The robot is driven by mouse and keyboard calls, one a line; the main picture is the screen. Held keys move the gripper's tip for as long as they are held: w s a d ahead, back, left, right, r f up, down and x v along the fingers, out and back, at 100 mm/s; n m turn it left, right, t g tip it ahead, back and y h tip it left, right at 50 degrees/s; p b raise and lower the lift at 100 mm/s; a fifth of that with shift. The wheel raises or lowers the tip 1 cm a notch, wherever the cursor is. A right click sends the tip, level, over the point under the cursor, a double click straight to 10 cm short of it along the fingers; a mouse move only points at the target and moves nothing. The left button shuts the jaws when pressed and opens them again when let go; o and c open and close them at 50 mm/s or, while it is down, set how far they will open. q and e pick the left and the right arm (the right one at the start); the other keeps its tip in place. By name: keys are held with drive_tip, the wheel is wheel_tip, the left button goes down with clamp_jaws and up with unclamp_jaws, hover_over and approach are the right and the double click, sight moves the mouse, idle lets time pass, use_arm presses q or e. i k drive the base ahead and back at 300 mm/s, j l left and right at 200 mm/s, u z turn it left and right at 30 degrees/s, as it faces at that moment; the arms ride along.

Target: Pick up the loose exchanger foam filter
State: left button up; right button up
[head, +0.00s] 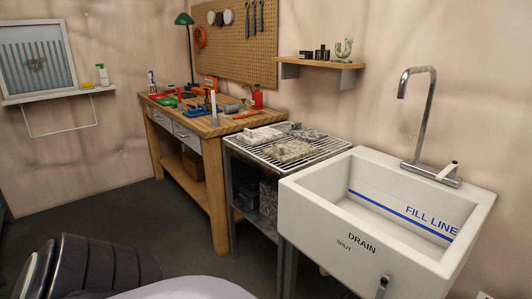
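Several rough grey-beige pieces lie on a metal wire rack (330,145) in the middle of the view. One is a flat beige spongy-looking piece (288,151) near the rack's middle. A paler grey piece (262,135) lies behind it to the left, and a darker grey piece (308,134) lies toward the wall. I cannot tell for sure which of these is the exchanger foam filter. Neither of my grippers is in view.
A white sink (310,205) with a tall tap (430,110) adjoins the rack on the right. A wooden workbench (218,170) cluttered with tools and bottles stands to its left. Grey blocks (268,195) sit under the rack. The dark floor (120,215) at left is clear.

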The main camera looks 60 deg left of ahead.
sight(287, 152)
drive_tip(key=u, duration=1.75)
drive_tip(key=i+l+z, duration=0.15)
drive_tip(key=z, duration=0.35)
drive_tip(key=i+l+z, duration=0.15)
drive_tip(key=z, duration=0.3)
drive_tip(key=i+j+z, duration=0.3)
drive_tip(key=j, duration=0.95)
drive_tip(key=j+z, duration=0.3)
drive_tip(key=j, duration=0.95)
drive_tip(key=k, duration=0.05)
